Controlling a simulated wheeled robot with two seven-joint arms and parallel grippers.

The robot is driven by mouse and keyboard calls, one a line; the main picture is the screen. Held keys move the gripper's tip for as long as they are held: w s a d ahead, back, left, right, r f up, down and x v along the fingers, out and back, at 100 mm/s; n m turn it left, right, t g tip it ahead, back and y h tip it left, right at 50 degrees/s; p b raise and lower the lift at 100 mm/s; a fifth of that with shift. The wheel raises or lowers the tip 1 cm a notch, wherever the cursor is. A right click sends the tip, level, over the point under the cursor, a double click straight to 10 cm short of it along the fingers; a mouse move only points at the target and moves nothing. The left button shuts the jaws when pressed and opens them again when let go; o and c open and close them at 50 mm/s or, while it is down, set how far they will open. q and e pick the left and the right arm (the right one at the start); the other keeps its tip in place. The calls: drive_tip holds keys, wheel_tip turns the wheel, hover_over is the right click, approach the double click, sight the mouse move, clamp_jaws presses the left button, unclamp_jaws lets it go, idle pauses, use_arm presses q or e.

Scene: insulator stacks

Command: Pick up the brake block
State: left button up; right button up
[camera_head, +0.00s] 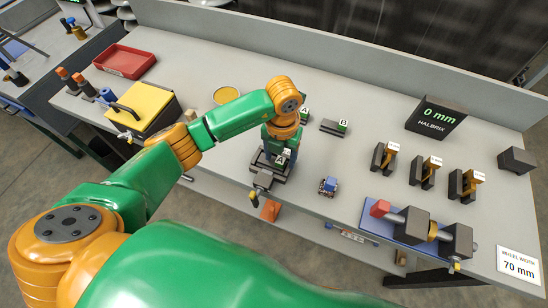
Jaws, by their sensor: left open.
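My left arm comes in from the lower left, and its gripper (268,172) points down at a dark fixture (260,183) near the table's front edge. A small block marked A (282,157) is right at the gripper. The fingers are small and partly hidden by the wrist; I cannot tell whether they touch the block. Another block marked A (305,114) stands behind the wrist, and a dark piece marked B (334,128) lies to its right. A small blue part (328,186) lies to the right of the gripper. I cannot tell which piece is the brake block. My right gripper is not in view.
Several black and orange clamps (425,172) stand at the right, behind a blue fixture (398,223) with a red end. A red tray (124,61) and yellow-topped box (142,103) are at the left. The table's back middle is clear.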

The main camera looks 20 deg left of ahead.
use_arm(q)
drive_tip(key=shift+w+f, duration=0.1)
drive_tip(key=shift+f, duration=0.2)
drive_tip(key=shift+r, duration=0.1)
clamp_jaws()
drive_tip(key=shift+r, duration=0.1)
